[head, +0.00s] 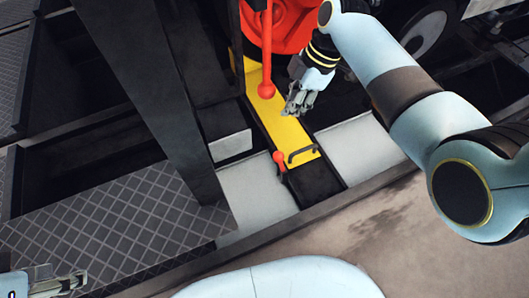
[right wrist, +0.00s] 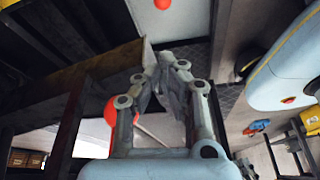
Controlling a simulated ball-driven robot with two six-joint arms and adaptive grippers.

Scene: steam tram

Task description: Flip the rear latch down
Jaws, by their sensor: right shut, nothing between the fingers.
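A longer red lever with a ball end (head: 266,90) hangs over the plate higher up. My right gripper (head: 290,112) is shut and empty above the plate's right edge, right of the red ball; it also shows in the right wrist view (right wrist: 152,72). My left gripper (head: 80,280) is at the lower left, far from the plate.
A dark post (head: 150,90) rises left of the plate. A chequered metal step (head: 120,225) lies at the lower left. A large red round part (head: 285,28) and a wheel (head: 425,35) are at the top. Brown ground (head: 380,220) is clear at the lower right.

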